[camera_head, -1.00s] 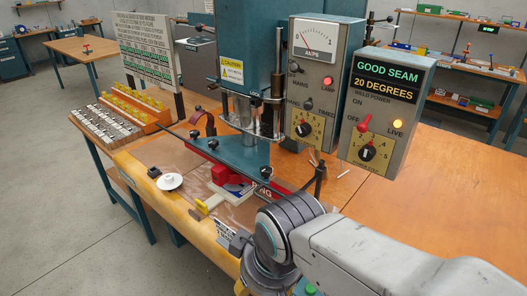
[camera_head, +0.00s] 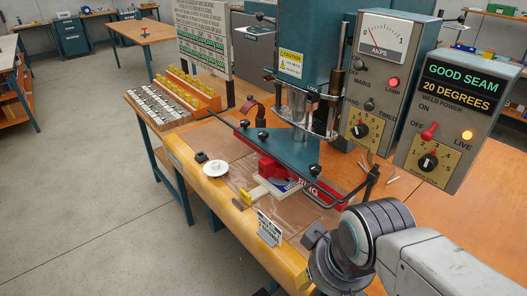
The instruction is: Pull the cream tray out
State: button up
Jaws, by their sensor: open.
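The cream tray (camera_head: 258,191) shows as a pale cream front piece at the bench's front side, below the blue press. Most of it is hidden under the red block and the press plate. My gripper (camera_head: 318,242) is at the lower right, low over the bench's front edge, to the right of the tray and apart from it. It is open; its fingertips are small and partly hidden by my wrist, and I see nothing held in it.
A small sign (camera_head: 269,226) stands between tray and gripper. A white disc (camera_head: 215,169) lies left. Control boxes (camera_head: 448,115) stand at right.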

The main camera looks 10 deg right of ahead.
aim_at(266, 188)
jog(key=i+j+u, duration=0.25)
jog(key=u, duration=0.25)
jog(key=i+j+u, duration=0.25)
jog(key=u, duration=0.2)
jog(key=i+u, duration=0.75)
jog(key=u, duration=0.25)
